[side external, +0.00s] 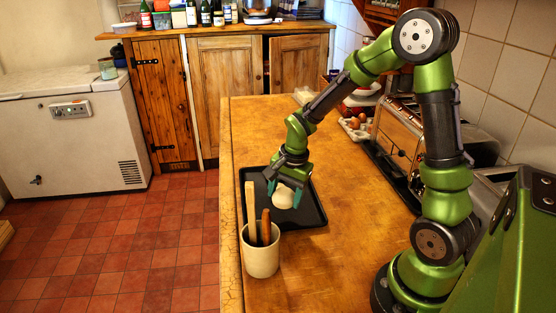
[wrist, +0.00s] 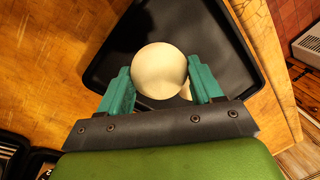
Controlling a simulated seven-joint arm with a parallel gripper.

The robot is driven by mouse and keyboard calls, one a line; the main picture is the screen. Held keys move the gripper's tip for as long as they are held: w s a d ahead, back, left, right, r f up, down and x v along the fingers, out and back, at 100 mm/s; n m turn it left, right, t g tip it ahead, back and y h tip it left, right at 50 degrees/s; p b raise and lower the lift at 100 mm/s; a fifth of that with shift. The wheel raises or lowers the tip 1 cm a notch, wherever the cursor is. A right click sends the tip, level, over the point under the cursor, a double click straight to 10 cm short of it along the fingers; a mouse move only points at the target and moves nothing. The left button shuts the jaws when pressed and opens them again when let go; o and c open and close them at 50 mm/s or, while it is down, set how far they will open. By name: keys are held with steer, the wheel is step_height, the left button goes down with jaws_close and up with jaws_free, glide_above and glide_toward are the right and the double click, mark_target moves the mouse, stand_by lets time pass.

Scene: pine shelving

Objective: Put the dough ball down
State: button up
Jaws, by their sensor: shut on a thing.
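The pale, round dough ball (side external: 283,198) is between the fingers of my gripper (side external: 286,188), over the black tray on the wooden counter. In the wrist view the dough ball (wrist: 160,71) sits between the two teal fingers of my gripper (wrist: 160,85), which are shut on it. The black tray (side external: 312,208) lies flat and also shows behind the ball in the wrist view (wrist: 117,50). I cannot tell for sure whether the ball touches the tray.
A cream crock (side external: 261,258) with wooden utensils stands at the tray's near edge. A metal toaster (side external: 398,140) and an egg carton (side external: 355,128) are along the wall at right. The wooden counter (side external: 320,275) is clear to the right of the crock.

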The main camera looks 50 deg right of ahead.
mark_target(285, 206)
steer(key=shift+f, duration=2.2)
steer(key=o, duration=0.7)
steer(key=shift+f, duration=0.15)
steer(key=r, duration=0.3)
steer(key=s+r, duration=0.1)
steer(key=r, duration=0.6)
steer(key=shift+s+d+r, duration=0.2)
steer(key=shift+s+r, duration=0.1)
steer(key=shift+r, duration=0.05)
steer(key=shift+s+r, duration=0.2)
steer(key=shift+r, duration=0.55)
steer(key=s+a+r+n+t, duration=0.1)
steer(key=s+a+r+n, duration=0.2)
steer(key=n, duration=0.1)
steer(key=s+a+r+n+t+y, duration=0.1)
steer(key=s+a+r+n+t, duration=0.1)
steer(key=s+a+r+n, duration=0.1)
steer(key=s+a+r+n+t, duration=0.2)
steer(key=s+a+r+n, duration=0.2)
steer(key=r+n, duration=0.1)
steer(key=shift+s+y, duration=0.35)
steer(key=shift+y, duration=0.05)
